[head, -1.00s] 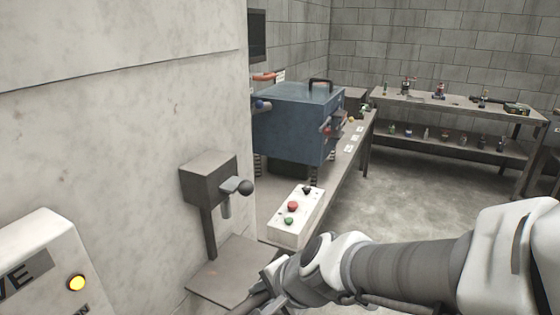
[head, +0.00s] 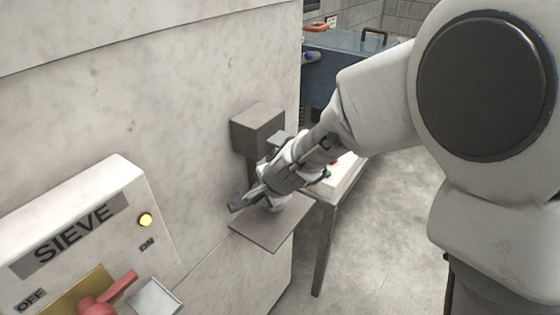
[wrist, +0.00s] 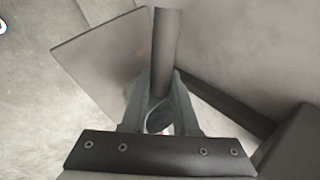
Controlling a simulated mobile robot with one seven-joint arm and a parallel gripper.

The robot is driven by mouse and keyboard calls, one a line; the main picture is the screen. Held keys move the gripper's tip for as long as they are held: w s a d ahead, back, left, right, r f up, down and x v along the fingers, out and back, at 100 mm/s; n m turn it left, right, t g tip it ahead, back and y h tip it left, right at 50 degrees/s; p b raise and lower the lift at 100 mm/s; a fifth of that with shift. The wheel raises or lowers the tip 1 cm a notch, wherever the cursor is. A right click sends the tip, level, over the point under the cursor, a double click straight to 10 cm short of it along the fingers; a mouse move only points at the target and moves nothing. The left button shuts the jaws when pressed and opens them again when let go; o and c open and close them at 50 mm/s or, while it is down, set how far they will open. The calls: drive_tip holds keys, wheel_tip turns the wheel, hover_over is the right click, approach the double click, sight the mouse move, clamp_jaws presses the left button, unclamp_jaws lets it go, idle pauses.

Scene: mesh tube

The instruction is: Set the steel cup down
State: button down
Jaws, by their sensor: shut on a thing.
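My gripper is over the flat metal plate in the head view (head: 240,205). In the wrist view, the gripper's fingers (wrist: 158,95) point away and are closed on a dark grey, rounded thing, which looks like the steel cup (wrist: 166,48). I cannot make out its rim or inside. The plate (head: 275,230) juts from the wall below the fixture; it also shows in the wrist view (wrist: 95,55). Whether the cup touches the plate is not clear. In the head view the fingers largely hide the cup.
The grey box of the fixture (head: 257,128) sits above the plate, close to my wrist. A sieve panel (head: 95,235) with a red switch (head: 105,295) is at the lower left. Open floor lies right.

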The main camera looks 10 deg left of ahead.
drive_tip(key=shift+w+a+r, duration=0.1)
drive_tip(key=shift+w+a, duration=0.3)
drive_tip(key=shift+a, duration=0.05)
wheel_tip(320, 180, down, 4)
drive_tip(key=b, duration=0.2)
drive_tip(key=shift+d+r+b, duration=0.1)
drive_tip(key=shift+b, duration=0.25)
drive_tip(key=shift+r, duration=0.1)
drive_tip(key=c, duration=0.7)
unclamp_jaws()
drive_tip(key=shift+s, duration=0.1)
